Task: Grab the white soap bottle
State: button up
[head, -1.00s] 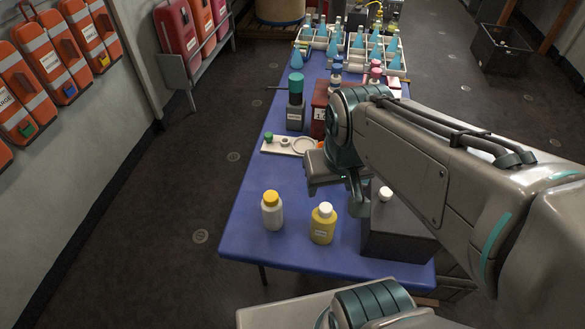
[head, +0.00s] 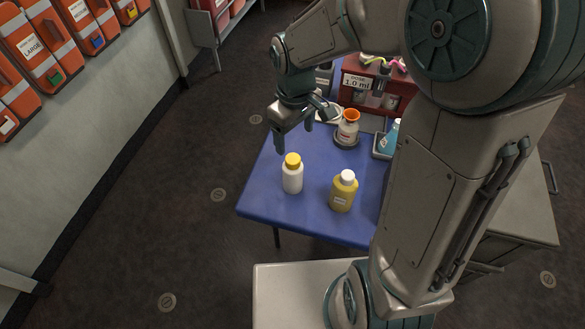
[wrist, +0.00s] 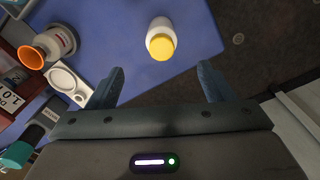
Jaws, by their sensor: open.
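The white bottle with a yellow cap (head: 292,179) stands upright near the left front part of the blue table (head: 262,199). In the wrist view the white bottle (wrist: 160,32) is just beyond the fingertips, roughly centred between them. My gripper (head: 294,134) is open and empty, above and behind the bottle as the head view sees it. It also shows in the wrist view (wrist: 161,75) with both fingers apart. No contact with the bottle shows.
A yellow bottle with a white cap (head: 342,191) stands to the right of the white bottle. Behind are a white container with an orange rim (head: 347,129), a blue bottle (head: 388,138) and a red rack (head: 385,92). My arm covers the table's right side.

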aim_at(293, 158)
notch_tip(293, 158, down, 7)
jog(key=shift+r, duration=0.1)
jog(key=shift+a+f, duration=0.15)
jog(key=shift+f, duration=2.55)
jog(key=c, duration=1.6)
jog(key=shift+w+r, duration=0.1)
jog(key=shift+r, duration=0.05)
